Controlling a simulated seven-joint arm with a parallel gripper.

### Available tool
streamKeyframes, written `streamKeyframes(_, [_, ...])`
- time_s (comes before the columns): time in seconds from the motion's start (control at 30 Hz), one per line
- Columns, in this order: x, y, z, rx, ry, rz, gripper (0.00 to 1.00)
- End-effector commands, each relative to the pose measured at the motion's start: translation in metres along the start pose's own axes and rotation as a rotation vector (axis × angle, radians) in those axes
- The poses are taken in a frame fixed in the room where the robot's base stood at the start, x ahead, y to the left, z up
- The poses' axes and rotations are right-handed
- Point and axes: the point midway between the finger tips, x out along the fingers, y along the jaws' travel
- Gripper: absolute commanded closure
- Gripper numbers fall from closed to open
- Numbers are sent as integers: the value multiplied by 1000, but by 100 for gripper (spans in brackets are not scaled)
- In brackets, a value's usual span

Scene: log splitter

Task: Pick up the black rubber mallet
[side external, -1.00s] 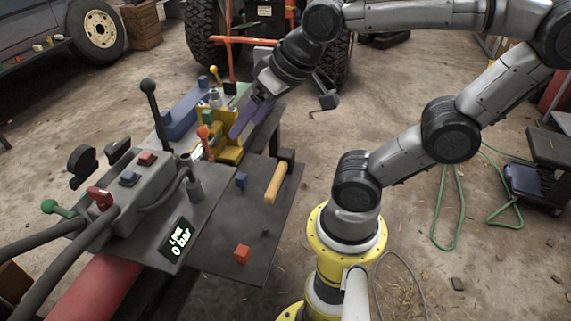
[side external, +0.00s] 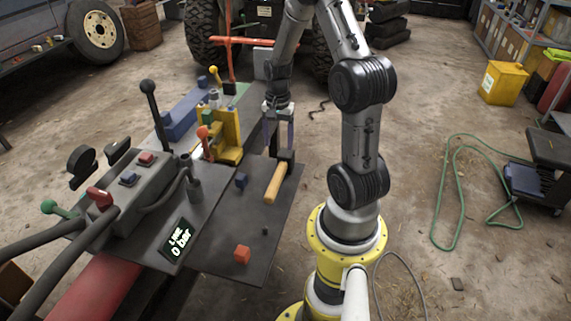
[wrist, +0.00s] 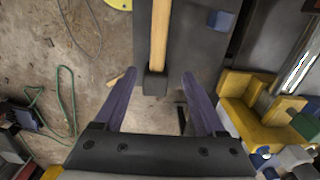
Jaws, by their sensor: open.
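The mallet lies on the dark table plate, with a pale wooden handle (side external: 275,184) and a small black head (side external: 287,157) at the far end. In the wrist view the handle (wrist: 159,35) runs up from the black head (wrist: 156,84). My gripper (side external: 279,148) points down above the head end of the mallet. In the wrist view its two purple fingers (wrist: 158,76) are apart, one on each side of the head, with nothing held. The remaining height above the plate is hard to tell.
A yellow fixture (side external: 229,138) with an orange-knobbed lever stands left of my gripper. A blue block (side external: 241,180) and an orange block (side external: 242,254) lie on the plate. A grey control box (side external: 135,180) with levers is at the left. The plate around the handle is mostly clear.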

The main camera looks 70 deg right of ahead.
Motion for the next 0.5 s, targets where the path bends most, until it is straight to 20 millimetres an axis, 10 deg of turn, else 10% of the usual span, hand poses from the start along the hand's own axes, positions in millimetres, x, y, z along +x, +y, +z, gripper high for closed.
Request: streamKeyframes(0.5, [78,1,0,-3,-1,1,28])
